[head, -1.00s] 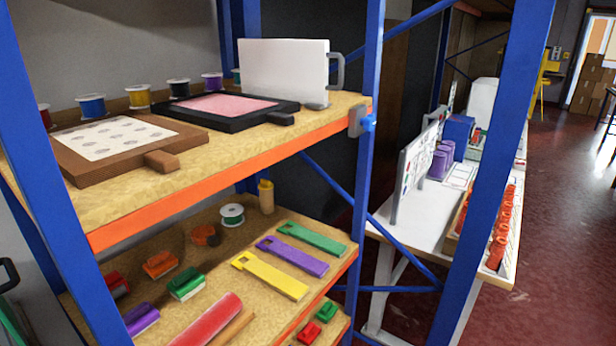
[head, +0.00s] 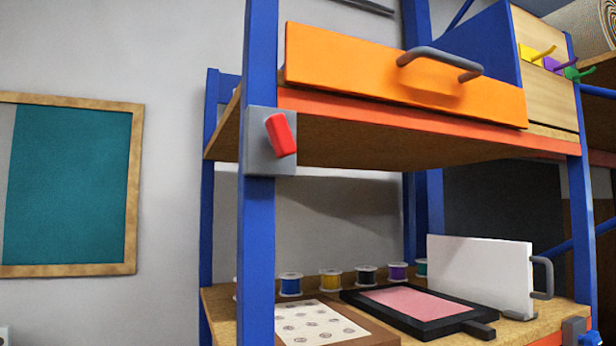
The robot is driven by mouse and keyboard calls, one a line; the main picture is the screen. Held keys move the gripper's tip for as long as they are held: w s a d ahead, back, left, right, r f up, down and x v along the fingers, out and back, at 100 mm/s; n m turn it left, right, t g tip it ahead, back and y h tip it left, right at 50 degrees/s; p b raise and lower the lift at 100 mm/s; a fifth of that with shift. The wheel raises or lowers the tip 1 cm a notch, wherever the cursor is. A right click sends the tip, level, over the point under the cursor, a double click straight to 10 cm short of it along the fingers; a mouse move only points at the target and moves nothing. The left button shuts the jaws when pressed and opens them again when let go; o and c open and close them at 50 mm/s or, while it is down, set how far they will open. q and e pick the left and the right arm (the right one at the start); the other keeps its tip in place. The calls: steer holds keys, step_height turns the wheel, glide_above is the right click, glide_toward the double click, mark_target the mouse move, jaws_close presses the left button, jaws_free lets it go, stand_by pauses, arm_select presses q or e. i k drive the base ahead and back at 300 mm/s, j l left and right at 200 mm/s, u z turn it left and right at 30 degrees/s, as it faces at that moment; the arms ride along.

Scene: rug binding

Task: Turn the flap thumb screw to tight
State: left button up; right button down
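Neither of my grippers is in view. A small blue knob (head: 590,338) on a grey bracket (head: 574,328) shows at the bottom right corner, on the rack's right post and partly cut off by the frame. A red knob (head: 281,135) sits tilted on a grey plate (head: 262,140) on the front left post. I cannot tell which of the two is the flap thumb screw. A white upright panel (head: 480,275) with a grey handle (head: 543,278) stands on the middle shelf, left of the blue knob.
An orange drawer front (head: 390,75) with a grey handle (head: 440,62) is on the upper shelf. The middle shelf holds a black frame with a pink pad (head: 420,302), a dotted sheet (head: 315,322) and several thread spools. A teal board (head: 70,190) hangs at left.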

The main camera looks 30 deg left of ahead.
mark_target(280, 139)
steer(key=l+u, duration=0.1)
steer(key=u, duration=0.35)
steer(key=l+u, duration=0.1)
steer(key=u, duration=0.3)
steer(key=l+u, duration=0.1)
steer(key=u, duration=0.35)
steer(key=k+u, duration=0.1)
steer(key=u, duration=0.3)
steer(key=k+l+u, duration=0.1)
steer(key=k+l, duration=0.8)
steer(key=l, duration=0.1)
